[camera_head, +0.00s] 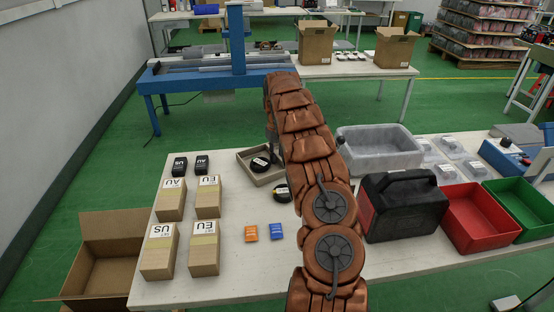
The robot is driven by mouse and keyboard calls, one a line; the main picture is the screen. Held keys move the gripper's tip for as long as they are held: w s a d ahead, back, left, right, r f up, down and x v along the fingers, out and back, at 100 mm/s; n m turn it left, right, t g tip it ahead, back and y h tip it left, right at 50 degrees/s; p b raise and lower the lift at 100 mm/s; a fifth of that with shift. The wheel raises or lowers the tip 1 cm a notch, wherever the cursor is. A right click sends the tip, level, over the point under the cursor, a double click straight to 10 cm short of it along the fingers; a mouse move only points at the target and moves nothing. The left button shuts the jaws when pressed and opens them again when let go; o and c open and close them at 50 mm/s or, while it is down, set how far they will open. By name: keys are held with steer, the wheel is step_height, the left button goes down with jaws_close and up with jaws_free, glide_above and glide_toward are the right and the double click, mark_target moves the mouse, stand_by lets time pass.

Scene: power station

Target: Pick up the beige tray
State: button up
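The beige tray (246,164) is a small open tray near the back edge of the white table, left of my arm. A black round item (260,164) lies in it. My arm reaches over the table from the bottom of the view, and its end bends down by the tray's right side. Of my gripper (274,152), only a thin dark part shows there, beside or over the tray's far right part. Its fingers are mostly hidden behind my arm, so I cannot tell its opening or whether it touches the tray.
Another black round item (282,191) lies just in front of the tray. Several labelled boxes (170,200) stand at left. Orange (251,233) and blue (276,232) packets lie in front. A clear bin (380,150), black case (403,205) and red bin (478,218) stand at right.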

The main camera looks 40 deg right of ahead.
mark_target(277, 155)
steer(key=shift+c, duration=0.3)
jaws_close()
steer(key=shift+r, duration=0.1)
steer(key=shift+r+b, duration=0.5)
steer(key=shift+r, duration=1.05)
steer(key=shift+s+a+r, duration=0.15)
steer(key=shift+s+r, duration=0.05)
